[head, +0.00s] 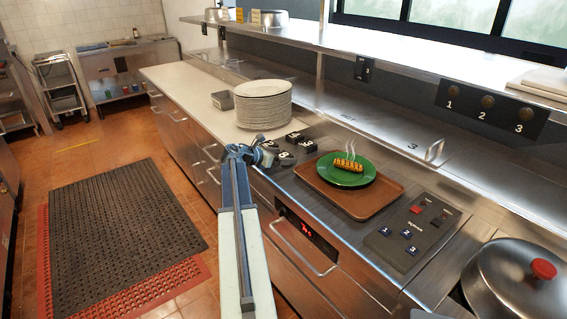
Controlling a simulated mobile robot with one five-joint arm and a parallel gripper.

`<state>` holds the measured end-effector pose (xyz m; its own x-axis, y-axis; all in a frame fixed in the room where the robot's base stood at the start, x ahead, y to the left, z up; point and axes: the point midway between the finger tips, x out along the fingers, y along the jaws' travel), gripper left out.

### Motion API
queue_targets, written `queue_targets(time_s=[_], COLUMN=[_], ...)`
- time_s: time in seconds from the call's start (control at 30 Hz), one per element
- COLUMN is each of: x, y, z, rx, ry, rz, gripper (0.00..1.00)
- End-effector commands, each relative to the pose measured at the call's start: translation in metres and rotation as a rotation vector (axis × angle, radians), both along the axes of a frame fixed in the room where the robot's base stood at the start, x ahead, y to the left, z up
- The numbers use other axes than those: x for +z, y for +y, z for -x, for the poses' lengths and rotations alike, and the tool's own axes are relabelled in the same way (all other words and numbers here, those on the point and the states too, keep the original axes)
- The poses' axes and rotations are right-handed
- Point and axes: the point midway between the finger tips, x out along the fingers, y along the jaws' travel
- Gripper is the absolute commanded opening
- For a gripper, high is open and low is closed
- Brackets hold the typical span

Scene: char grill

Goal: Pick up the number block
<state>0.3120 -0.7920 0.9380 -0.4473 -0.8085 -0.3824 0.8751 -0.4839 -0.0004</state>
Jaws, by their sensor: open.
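Several small black number blocks (295,137) with white markings sit in a cluster on the steel counter, between the plate stack and the brown tray. Their digits are too small to read surely. My gripper (266,157) is at the end of my arm, at the counter's front edge, just left of the nearest blocks. It is open, and no block shows between its fingers. It partly covers the nearest blocks, and I cannot tell whether it touches one.
A tall stack of white plates (263,107) stands behind the blocks. To the right, a brown tray (388,191) holds a green plate (366,176) with steaming food. A black panel (421,229) has blue numbered buttons. A pot lid (505,285) is at lower right.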

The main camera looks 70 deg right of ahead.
Motion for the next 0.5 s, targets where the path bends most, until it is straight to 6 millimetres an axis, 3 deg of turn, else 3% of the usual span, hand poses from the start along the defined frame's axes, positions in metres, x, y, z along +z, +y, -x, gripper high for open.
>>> queue_targets(time_s=[0.23, 0.4, 0.5], x=[-0.0021, -0.0020, -0.0019], y=[-0.0048, -0.0048, -0.0048], z=[0.0027, 0.0029, 0.0030], rx=[0.001, 0.001, 0.000], ry=[0.000, 0.000, 0.000], rz=[0.000, 0.000, 0.000], gripper=[0.82, 0.35, 0.12])
